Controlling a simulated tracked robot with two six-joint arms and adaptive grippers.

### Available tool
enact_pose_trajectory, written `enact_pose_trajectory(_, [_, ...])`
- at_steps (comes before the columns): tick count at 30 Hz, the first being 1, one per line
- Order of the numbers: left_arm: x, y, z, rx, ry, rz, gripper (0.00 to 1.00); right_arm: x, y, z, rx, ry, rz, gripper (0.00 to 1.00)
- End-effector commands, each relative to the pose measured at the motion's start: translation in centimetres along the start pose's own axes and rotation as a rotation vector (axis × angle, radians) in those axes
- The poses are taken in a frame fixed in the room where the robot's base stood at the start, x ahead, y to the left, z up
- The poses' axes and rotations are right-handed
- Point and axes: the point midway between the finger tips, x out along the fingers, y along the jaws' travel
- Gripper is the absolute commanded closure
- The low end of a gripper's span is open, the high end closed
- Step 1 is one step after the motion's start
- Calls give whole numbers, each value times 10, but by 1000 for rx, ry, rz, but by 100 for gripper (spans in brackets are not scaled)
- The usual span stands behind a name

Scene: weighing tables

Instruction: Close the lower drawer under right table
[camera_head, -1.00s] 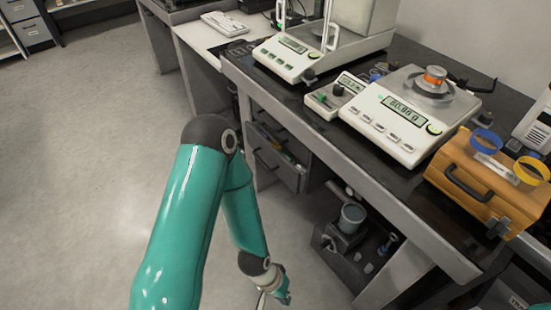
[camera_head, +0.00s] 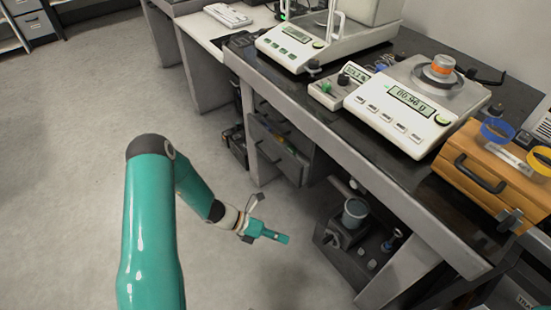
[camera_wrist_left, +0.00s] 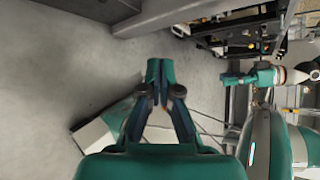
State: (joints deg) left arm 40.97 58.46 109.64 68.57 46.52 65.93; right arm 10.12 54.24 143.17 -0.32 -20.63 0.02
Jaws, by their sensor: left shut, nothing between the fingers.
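The table with the balances (camera_head: 330,135) has a grey drawer unit under its left part. A lower grey drawer front (camera_head: 275,152) with a dark handle sticks out from it, and small items show inside, so it is open. My left gripper (camera_head: 284,239) is shut and empty. It points right, over the floor, below and in front of the drawer and apart from it. Its closed fingers (camera_wrist_left: 160,72) also show in the left wrist view over bare floor. My right gripper (camera_wrist_left: 228,78) seems to show at the right of that view, its jaws unclear. The drawer is not clear there.
A dark open bin (camera_head: 340,250) with a grey cup stands under the table, right of my left gripper. An orange case (camera_head: 485,175) sits on the tabletop. The floor at left is free.

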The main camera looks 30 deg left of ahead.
Motion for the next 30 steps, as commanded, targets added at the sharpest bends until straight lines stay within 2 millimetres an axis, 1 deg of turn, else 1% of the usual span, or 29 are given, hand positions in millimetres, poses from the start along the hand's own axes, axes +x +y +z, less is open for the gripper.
enact_pose_trajectory(1, [-21,24,32,-173,-172,-15,100,5,2,0,0,0,0,23])
enact_pose_trajectory(2, [-36,34,51,-267,-271,-37,100,6,2,0,0,0,0,23])
enact_pose_trajectory(3, [-58,47,74,-373,-396,-72,100,8,3,0,0,0,0,23])
enact_pose_trajectory(5, [-91,64,101,-491,-555,-129,100,9,3,0,0,0,0,23])
enact_pose_trajectory(6, [-111,72,113,-545,-640,-165,100,10,4,0,0,0,0,23])
enact_pose_trajectory(9, [-149,85,133,-623,-783,-237,100,11,4,0,0,0,0,23])
enact_pose_trajectory(12, [-166,90,142,-653,-848,-277,100,12,4,0,0,0,0,23])
enact_pose_trajectory(14, [-168,91,147,-659,-861,-285,100,12,4,0,0,0,0,23])
enact_pose_trajectory(17, [-161,91,155,-658,-860,-288,100,13,5,0,0,0,0,23])
enact_pose_trajectory(20, [-150,91,167,-658,-858,-288,100,14,5,0,0,0,0,23])
enact_pose_trajectory(30, [-106,93,220,-656,-856,-287,100,21,8,0,0,0,0,23])
